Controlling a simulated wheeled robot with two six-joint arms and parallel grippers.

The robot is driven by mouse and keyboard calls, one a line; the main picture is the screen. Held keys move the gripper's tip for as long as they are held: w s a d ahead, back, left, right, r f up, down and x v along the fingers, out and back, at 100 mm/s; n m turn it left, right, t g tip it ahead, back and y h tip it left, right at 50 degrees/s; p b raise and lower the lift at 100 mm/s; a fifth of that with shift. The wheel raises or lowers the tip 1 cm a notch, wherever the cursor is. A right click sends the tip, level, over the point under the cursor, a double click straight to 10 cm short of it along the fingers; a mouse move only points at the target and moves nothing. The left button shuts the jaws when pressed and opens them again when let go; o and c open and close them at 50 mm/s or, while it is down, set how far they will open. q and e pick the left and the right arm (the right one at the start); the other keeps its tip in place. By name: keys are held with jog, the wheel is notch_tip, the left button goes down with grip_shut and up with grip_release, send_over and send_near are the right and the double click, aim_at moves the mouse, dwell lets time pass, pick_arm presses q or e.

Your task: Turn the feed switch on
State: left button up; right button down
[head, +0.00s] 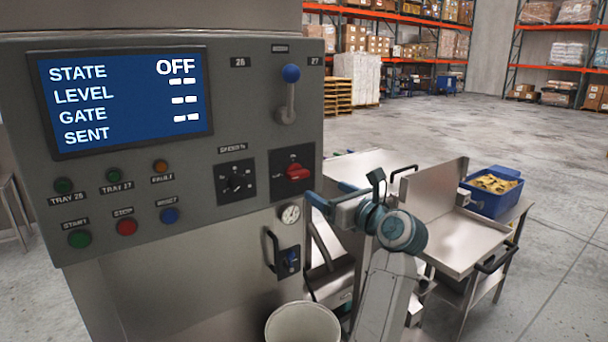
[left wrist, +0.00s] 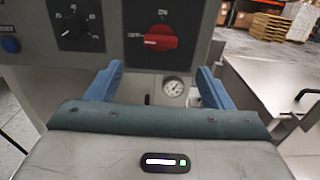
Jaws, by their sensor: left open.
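A red rotary switch (head: 294,172) sits on a dark square plate at the right of the grey control panel. Its label is too small to read for sure. It also shows in the left wrist view (left wrist: 160,38), its handle lying roughly sideways. The panel's blue screen (head: 125,98) reads STATE OFF, with dashes beside other lines. My left gripper (head: 318,203) is open and empty, just right of and below the switch, apart from it. In the left wrist view its two blue fingers (left wrist: 158,82) stand wide apart, below the switch. My right gripper is not in view.
A blue-knobbed lever (head: 289,92) is above the switch and a black dial (head: 237,181) left of it. A round gauge (head: 290,214) and a handle (head: 271,248) are below. A white bucket (head: 303,324) stands low in front. Steel trays (head: 470,240) and a blue bin (head: 491,192) are right.

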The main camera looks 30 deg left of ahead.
aim_at(301, 176)
pick_arm(q)
jog(key=p+x, duration=0.4)
jog(key=x, duration=0.6)
jog(key=shift+r+p, duration=0.15)
jog(key=shift+p, duration=0.15)
jog(key=shift+w+a, duration=0.2)
jog(key=shift+a, duration=0.1)
jog(key=c, duration=1)
